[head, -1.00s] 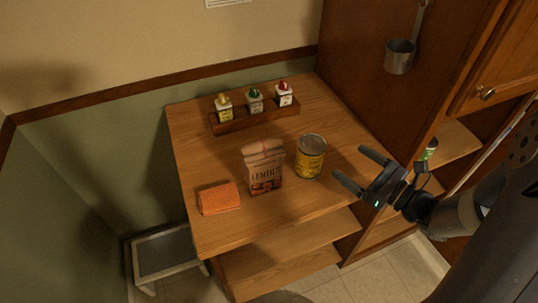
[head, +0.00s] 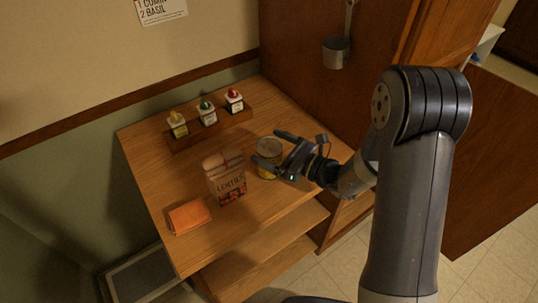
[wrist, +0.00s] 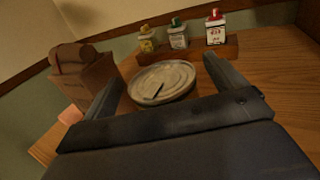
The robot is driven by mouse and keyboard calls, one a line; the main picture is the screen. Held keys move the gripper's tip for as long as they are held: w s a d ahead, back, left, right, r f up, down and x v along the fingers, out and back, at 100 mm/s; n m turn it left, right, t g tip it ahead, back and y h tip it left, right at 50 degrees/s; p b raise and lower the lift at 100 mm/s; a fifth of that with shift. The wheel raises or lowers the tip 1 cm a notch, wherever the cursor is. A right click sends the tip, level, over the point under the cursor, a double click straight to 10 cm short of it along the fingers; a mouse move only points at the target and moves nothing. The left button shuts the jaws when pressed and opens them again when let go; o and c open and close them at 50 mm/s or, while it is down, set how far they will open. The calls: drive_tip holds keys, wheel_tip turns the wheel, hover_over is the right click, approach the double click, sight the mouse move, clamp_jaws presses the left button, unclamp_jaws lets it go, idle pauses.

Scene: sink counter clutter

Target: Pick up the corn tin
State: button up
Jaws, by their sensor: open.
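The corn tin (head: 268,172) stands upright on the wooden counter, right of the lentils bag. Its silver lid with a pull tab shows in the wrist view (wrist: 163,80), and yellow label shows below the gripper in the head view. My gripper (head: 267,149) is open and empty at the tin's top, reaching in from the right. In the wrist view its two fingers (wrist: 163,70) lie to either side of the lid. The tin's lower body is hidden in the wrist view. I cannot tell whether a finger touches it.
The lentils bag (head: 226,180) stands close left of the tin, with an orange cloth (head: 189,216) beyond it. A wooden rack (head: 211,131) with several capped bottles stands behind. A cabinet side (head: 300,70) rises at the back right, with a hanging metal ladle (head: 336,52).

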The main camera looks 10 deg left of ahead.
drive_tip(key=shift+w+a, duration=0.2)
drive_tip(key=shift+a, duration=0.35)
drive_tip(key=shift+c, duration=0.5)
drive_tip(key=c, duration=1.7)
drive_tip(key=shift+r, duration=0.1)
